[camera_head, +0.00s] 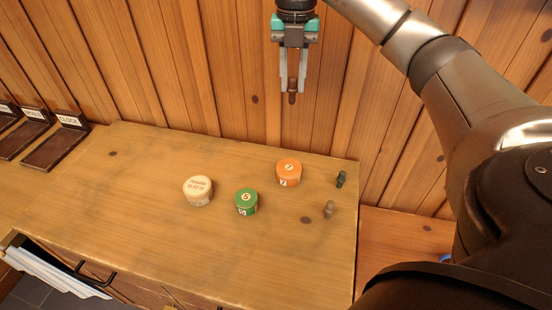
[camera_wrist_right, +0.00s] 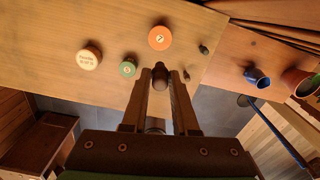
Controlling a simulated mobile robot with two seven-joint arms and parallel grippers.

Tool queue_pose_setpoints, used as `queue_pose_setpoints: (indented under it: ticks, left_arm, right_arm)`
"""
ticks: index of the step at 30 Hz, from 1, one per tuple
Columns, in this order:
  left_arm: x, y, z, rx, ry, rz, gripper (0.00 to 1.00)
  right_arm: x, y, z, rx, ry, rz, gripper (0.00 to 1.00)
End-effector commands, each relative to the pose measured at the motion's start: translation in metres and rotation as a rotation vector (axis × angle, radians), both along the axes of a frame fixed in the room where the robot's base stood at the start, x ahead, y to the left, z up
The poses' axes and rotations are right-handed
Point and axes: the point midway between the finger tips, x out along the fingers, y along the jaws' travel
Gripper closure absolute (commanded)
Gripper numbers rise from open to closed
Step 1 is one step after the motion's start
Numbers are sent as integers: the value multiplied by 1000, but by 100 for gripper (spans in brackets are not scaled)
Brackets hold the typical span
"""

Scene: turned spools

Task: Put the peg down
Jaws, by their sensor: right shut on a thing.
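A brown peg (camera_head: 292,97) is held upright between the fingertips of my right gripper (camera_head: 292,84), high above the back of the wooden table (camera_head: 130,210). In the right wrist view the peg (camera_wrist_right: 160,74) sits between the two fingers of my right gripper (camera_wrist_right: 160,85). A dark green peg (camera_head: 341,179) and a grey-brown peg (camera_head: 329,209) stand on the table's right side. They also show in the right wrist view, the green one (camera_wrist_right: 203,49) and the brown one (camera_wrist_right: 186,75). My left gripper is not in view.
An orange spool (camera_head: 289,172), a green spool (camera_head: 246,202) and a cream spool (camera_head: 198,191) stand mid-table. Labelled dark stands (camera_head: 62,140) are at the far left. The table's front and left areas are clear.

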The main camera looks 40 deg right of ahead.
Motion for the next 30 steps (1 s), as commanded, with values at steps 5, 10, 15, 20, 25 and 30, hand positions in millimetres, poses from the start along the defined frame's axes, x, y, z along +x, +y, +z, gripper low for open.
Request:
queue_pose_setpoints:
  ticks: [5,10,15,20,25,30]
  left_arm:
    - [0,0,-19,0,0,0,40]
    - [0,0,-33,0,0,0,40]
    - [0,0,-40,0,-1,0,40]
    - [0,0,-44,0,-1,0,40]
    - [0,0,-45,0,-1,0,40]
    - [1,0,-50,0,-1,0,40]
  right_arm:
    - [-1,-2,-35,2,6,-2,100]
    - [-2,-2,-79,0,8,-3,100]
    - [-2,-2,-123,0,8,-3,100]
    - [-1,-2,-149,0,4,-3,100]
    - [-1,-2,-159,1,2,-2,100]
    - [-1,-2,-180,0,5,-3,100]
